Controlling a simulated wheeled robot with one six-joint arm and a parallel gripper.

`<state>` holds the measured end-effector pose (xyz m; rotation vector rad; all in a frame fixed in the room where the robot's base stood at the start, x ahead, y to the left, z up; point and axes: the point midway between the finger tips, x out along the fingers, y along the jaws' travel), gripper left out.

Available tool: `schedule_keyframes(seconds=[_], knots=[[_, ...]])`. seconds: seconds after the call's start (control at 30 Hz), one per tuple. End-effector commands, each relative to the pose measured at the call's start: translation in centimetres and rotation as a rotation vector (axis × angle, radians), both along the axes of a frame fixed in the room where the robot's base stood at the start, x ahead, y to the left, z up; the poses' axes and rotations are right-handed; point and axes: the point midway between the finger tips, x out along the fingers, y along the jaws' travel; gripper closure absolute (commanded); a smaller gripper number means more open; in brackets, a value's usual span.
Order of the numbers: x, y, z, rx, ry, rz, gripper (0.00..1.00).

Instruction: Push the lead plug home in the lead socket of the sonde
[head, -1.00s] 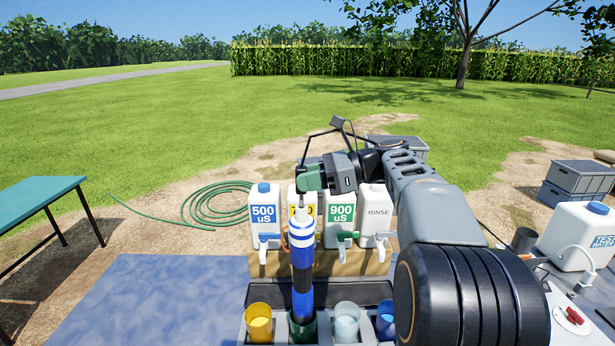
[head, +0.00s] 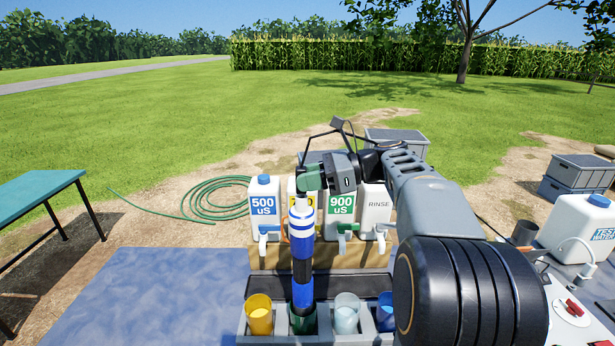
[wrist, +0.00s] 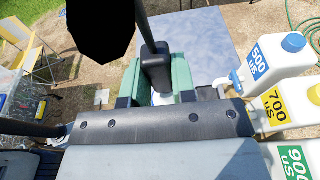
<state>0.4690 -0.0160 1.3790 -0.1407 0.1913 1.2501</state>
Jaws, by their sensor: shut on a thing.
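The sonde (head: 302,250) is a blue, white and black cylinder. It stands upright in a dark green cup (head: 303,322) in the grey rack. My gripper (head: 308,178) has green fingers and is directly above the sonde's narrow white top. In the wrist view my gripper (wrist: 160,88) is shut on the black lead plug (wrist: 155,62). The black lead (head: 337,123) loops above my gripper in the head view. The fingers hide the plug's lower end and the lead socket, so I cannot tell how far the plug is in.
Bottles marked 500 uS (head: 263,208), 700 (wrist: 276,106), 900 uS (head: 341,208) and RINSE (head: 376,210) stand close behind the sonde. Yellow (head: 259,316), pale (head: 347,314) and blue (head: 385,316) cups flank it. The blue-grey tabletop (head: 170,300) at left is clear.

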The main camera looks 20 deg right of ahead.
Motion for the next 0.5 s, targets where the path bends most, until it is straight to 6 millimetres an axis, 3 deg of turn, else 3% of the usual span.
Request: schedule_keyframes(seconds=[0.17, 0.2, 0.5], knots=[[0.0, 0.0, -0.51, 0.0, 0.001, 0.0, 0.94], [0.0, 0.0, -0.47, 0.0, 0.001, 0.0, 0.73], [0.0, 0.0, -0.43, 0.0, 0.0, 0.0, 0.45]])
